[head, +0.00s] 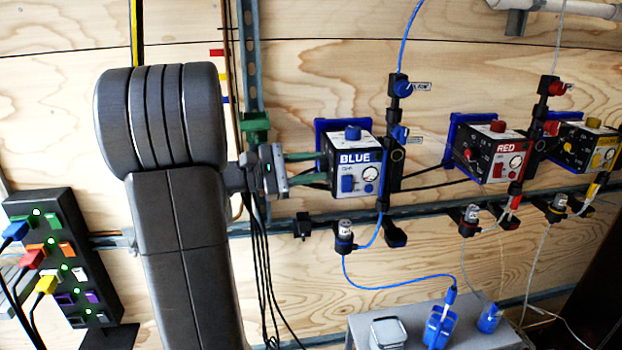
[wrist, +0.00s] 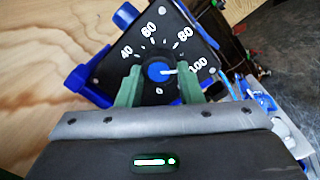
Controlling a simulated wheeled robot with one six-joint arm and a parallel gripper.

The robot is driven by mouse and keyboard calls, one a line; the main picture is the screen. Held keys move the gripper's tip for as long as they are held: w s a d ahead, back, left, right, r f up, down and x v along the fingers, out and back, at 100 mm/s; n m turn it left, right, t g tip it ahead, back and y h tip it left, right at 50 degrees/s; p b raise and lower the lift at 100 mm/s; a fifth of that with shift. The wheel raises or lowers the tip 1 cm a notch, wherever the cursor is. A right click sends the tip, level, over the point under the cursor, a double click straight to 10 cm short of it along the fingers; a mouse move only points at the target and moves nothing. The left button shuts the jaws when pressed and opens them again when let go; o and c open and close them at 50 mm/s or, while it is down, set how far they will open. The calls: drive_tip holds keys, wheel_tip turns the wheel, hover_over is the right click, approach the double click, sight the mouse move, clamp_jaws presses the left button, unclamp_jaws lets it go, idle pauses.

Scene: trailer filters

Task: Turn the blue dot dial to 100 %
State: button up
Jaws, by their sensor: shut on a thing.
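The blue dot dial (wrist: 159,72) is in the middle of the wrist view, a dark knob with a blue centre and a white pointer. The pointer points right, roughly towards the 100 mark (wrist: 198,65). In the head view my gripper (head: 318,168) reaches the left side of the box labelled BLUE (head: 356,158). The dial itself is hidden there.
The RED box (head: 497,158) and a yellow box (head: 590,147) hang further right on the wall. A grey table (head: 440,325) stands below. A power strip (head: 62,260) with coloured plugs is at left. Cables and hoses run around the boxes.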

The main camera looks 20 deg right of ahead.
drive_tip(key=shift+m+b, duration=0.5)
drive_tip(key=shift+m, duration=0.1)
drive_tip(key=o, duration=1)
drive_tip(key=shift+a, duration=0.1)
drive_tip(key=v, duration=1.3)
drive_tip(key=shift+w+a, duration=0.15)
drive_tip(key=shift+a, duration=0.2)
